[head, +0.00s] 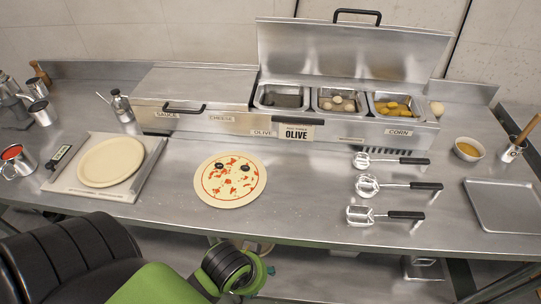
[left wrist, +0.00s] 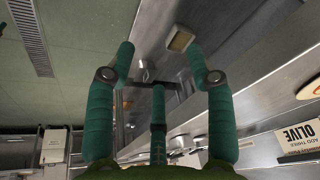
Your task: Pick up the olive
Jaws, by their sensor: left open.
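A round pizza (head: 211,191) lies on the counter, with red bits and two dark olive pieces (head: 219,166) on it. A sign reading OLIVE (head: 296,132) stands before the topping station; it also shows in the left wrist view (left wrist: 301,138). Behind it is a metal bin (head: 283,97) whose contents look grey and are hard to make out. My left arm comes in low at the left, below the counter's front edge. My left gripper (left wrist: 158,70) shows in the left wrist view with its green fingers spread and nothing between them. My right gripper is not in view.
The station's lid (head: 350,50) is raised over the bins; the lid over sauce and cheese (head: 195,85) is shut. Three scoops (head: 405,185) lie right of the pizza. A tray (head: 505,205) and bowl (head: 469,149) stand farther right. Counter between pizza and scoops is clear.

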